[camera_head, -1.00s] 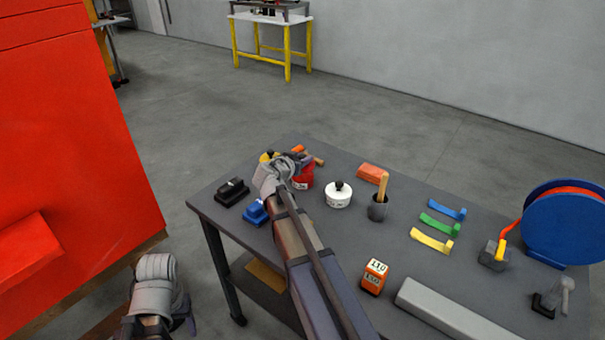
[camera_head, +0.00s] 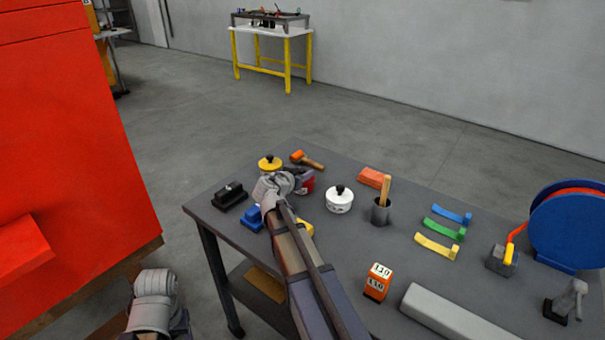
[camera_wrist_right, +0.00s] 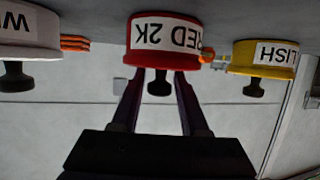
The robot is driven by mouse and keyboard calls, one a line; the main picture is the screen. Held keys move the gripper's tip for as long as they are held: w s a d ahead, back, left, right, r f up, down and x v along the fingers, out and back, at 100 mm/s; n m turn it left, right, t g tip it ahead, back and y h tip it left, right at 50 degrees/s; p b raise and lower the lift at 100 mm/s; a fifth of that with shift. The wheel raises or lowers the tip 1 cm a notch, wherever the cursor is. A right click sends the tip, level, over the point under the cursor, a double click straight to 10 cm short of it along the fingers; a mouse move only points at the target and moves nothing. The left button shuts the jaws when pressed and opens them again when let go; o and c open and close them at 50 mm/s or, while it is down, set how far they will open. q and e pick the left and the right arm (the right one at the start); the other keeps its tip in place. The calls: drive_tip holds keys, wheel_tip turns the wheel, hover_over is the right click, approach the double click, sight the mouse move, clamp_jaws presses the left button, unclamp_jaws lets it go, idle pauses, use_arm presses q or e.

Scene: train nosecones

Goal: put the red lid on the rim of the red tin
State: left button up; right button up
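The red tin (camera_head: 307,183) stands on the grey table, partly hidden behind my right gripper (camera_head: 293,181) in the head view. The right wrist view is upside down; there the red tin (camera_wrist_right: 190,38) carries a label reading "RED 2K". The red lid (camera_wrist_right: 165,69) with a black knob sits against the tin's rim, with no clear gap or tilt. My right gripper (camera_wrist_right: 160,78) is open, one finger on each side of the knob, with space between. Only my left arm's grey wrist part shows at the lower left; its fingers are out of view.
A yellow-lidded tin (camera_head: 270,164) and a white tin (camera_head: 340,200) stand on either side. Near them lie an orange-headed mallet (camera_head: 307,160), a black block (camera_head: 230,196) and a blue block (camera_head: 252,217). A grey cup (camera_head: 381,211) stands farther right.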

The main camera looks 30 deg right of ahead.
drive_tip(key=shift+o, duration=1.2)
drive_tip(key=shift+r, duration=0.1)
drive_tip(key=shift+s+r+p, duration=0.1)
drive_tip(key=shift+r+p, duration=0.2)
drive_tip(key=shift+p, duration=0.05)
drive_tip(key=p+v, duration=0.3)
drive_tip(key=v, duration=0.8)
drive_tip(key=shift+s+a+p, duration=0.2)
drive_tip(key=shift+a+p, duration=0.15)
drive_tip(key=shift+p, duration=0.05)
drive_tip(key=shift+f, duration=0.1)
